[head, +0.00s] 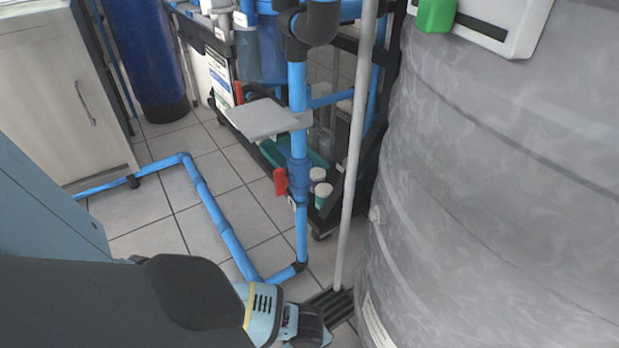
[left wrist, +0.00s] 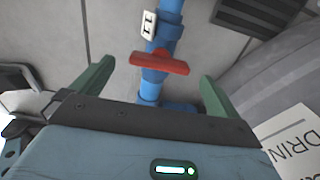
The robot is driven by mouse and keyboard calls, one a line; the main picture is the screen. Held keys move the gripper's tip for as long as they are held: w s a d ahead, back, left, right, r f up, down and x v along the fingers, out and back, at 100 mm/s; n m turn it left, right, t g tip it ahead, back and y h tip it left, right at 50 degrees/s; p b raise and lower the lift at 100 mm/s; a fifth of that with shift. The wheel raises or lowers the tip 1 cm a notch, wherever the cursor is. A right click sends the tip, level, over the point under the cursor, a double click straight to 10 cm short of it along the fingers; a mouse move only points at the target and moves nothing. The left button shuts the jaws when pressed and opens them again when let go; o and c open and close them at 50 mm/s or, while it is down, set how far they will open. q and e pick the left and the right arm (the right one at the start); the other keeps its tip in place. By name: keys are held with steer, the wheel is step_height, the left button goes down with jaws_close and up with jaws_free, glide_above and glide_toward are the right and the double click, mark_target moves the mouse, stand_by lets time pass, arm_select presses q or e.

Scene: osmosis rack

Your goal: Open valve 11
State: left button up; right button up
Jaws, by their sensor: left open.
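A red valve handle (left wrist: 160,63) sits crosswise on a blue pipe (left wrist: 158,88) in the left wrist view. A small white tag (left wrist: 148,25) with dark marks is beside the pipe just above it; I cannot read it surely. My left gripper (left wrist: 157,73) is open, with one green finger either side of the handle in the picture; contact cannot be seen. In the head view a red handle (head: 280,181) hangs on the upright blue pipe (head: 299,160), and my left gripper (head: 308,328) is low at the bottom edge, its fingers hardly visible. My right gripper is not in view.
A large grey tank (head: 510,180) fills the right side. A pale pole (head: 354,140) stands between pipe and tank. A grey plate (head: 258,119) sticks out from the pipe. A black rack (head: 340,185) stands behind, with another red handle (head: 239,93). Blue pipe (head: 215,215) runs along the tiled floor.

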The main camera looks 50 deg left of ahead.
arm_select(q)
step_height(320, 180, down, 2)
steer(key=shift+f+b, duration=0.25)
steer(key=shift+b, duration=0.25)
steer(key=shift+f, duration=0.45)
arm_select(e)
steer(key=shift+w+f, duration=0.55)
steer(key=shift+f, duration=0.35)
arm_select(q)
steer(key=shift+c, duration=0.8)
steer(key=c, duration=0.8)
steer(key=shift+c, duration=0.2)
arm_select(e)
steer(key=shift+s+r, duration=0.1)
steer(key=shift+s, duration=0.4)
